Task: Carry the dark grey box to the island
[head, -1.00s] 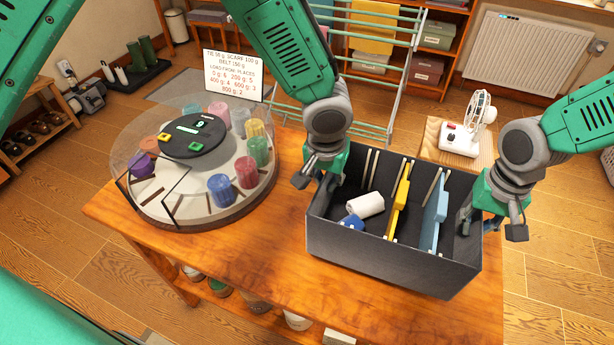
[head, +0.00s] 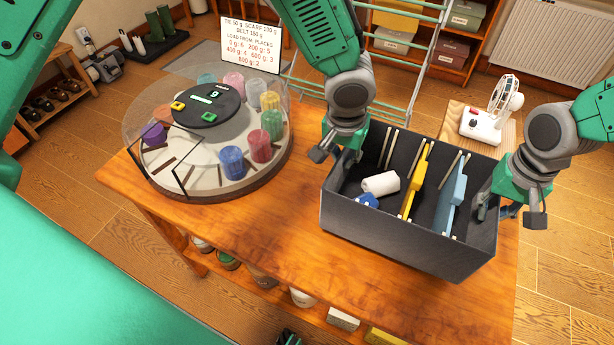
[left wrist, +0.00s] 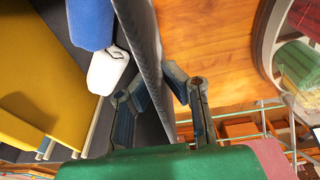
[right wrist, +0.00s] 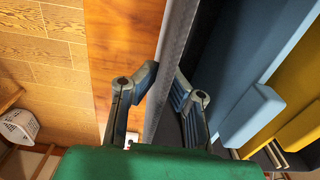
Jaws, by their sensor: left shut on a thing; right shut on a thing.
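The dark grey box (head: 400,240) is upright over the right part of the wooden island (head: 300,262). I cannot tell whether its base touches the top. Inside are a white roll (head: 381,184), a blue piece (head: 367,202), a yellow divider (head: 413,182) and a light blue divider (head: 449,205). My left gripper (head: 340,160) is shut on the box's left wall, which runs between its fingers in the left wrist view (left wrist: 155,85). My right gripper (head: 497,207) is shut on the right wall, also between its fingers in the right wrist view (right wrist: 165,85).
A round carousel (head: 208,175) with several coloured cups stands on the island to the left, with bare wood between it and the box. A sign (head: 251,44) stands behind it. A small stand with a white fan (head: 490,115) and a drying rack (head: 425,65) are beyond the box.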

